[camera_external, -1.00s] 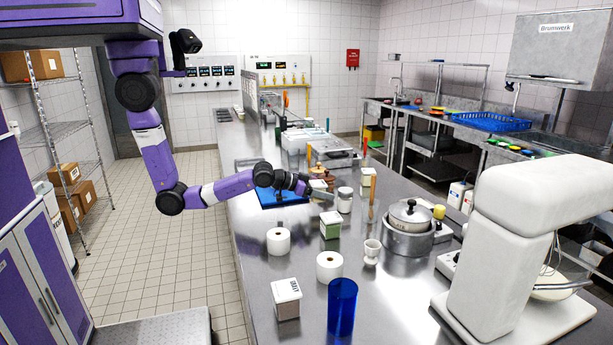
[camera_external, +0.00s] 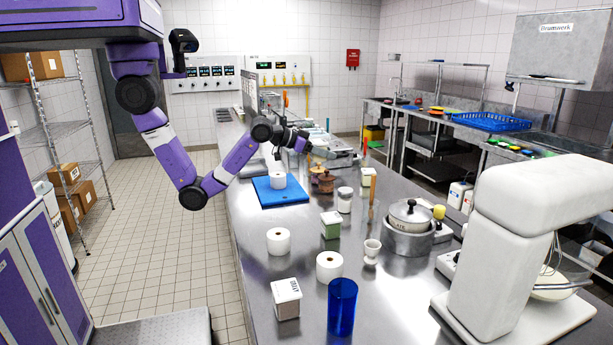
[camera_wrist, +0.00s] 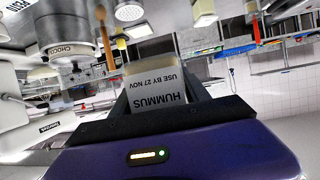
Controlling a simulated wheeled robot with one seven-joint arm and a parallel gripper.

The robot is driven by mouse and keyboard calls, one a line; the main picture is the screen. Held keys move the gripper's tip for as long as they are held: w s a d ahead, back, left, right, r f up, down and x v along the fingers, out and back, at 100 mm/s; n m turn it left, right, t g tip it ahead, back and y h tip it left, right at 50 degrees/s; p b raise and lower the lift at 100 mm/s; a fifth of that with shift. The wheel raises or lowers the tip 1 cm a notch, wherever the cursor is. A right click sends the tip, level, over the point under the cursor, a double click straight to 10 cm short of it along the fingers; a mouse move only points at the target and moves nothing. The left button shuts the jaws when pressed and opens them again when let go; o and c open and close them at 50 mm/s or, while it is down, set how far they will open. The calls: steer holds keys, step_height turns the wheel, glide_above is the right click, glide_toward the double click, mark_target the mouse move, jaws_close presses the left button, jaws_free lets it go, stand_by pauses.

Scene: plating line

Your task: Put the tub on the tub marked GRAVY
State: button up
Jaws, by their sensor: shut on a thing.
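My gripper (camera_external: 318,152) is raised above the far part of the steel counter. In the wrist view my gripper (camera_wrist: 156,92) is shut on a pale tub (camera_wrist: 157,75) whose upside-down label reads HUMMUS, USE BY 27 NOV. The held tub is hard to make out in the external view. A white tub (camera_external: 287,310) with dark lettering on its lid stands at the near left of the counter; its word is too small to read surely. A green-sided tub (camera_external: 330,230) and another small tub (camera_external: 368,181) stand farther back. I cannot tell which is marked GRAVY.
A blue mat (camera_external: 290,198) bears another roll. A large mixer (camera_external: 500,240) stands at the near right.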

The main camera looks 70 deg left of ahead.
steer(key=s+d+r+m+h, duration=0.1)
steer(key=s+d+h, duration=0.1)
steer(key=d, duration=0.5)
steer(key=s+d+r+m+h, duration=0.1)
steer(key=d+r+m, duration=0.1)
steer(key=d, duration=0.6)
steer(key=s+d+r+m+g+h, duration=0.1)
steer(key=s+d+r+m+h, duration=0.1)
steer(key=s+d, duration=0.65)
steer(key=s+d+r+m+g+h, duration=0.2)
steer(key=s+d, duration=0.2)
steer(key=d, duration=0.9)
steer(key=m+h+p, duration=0.1)
steer(key=p, duration=0.1)
glide_above(297, 292)
steer(key=shift+g, duration=0.4)
step_height(297, 292, down, 14)
steer(key=shift+s+f, duration=0.1)
steer(key=shift+f, duration=0.15)
steer(key=shift+f+p, duration=0.35)
steer(key=shift+f, duration=2.15)
steer(key=shift+f, duration=0.15)
steer(key=o, duration=1.6)
steer(key=shift+c, duration=0.2)
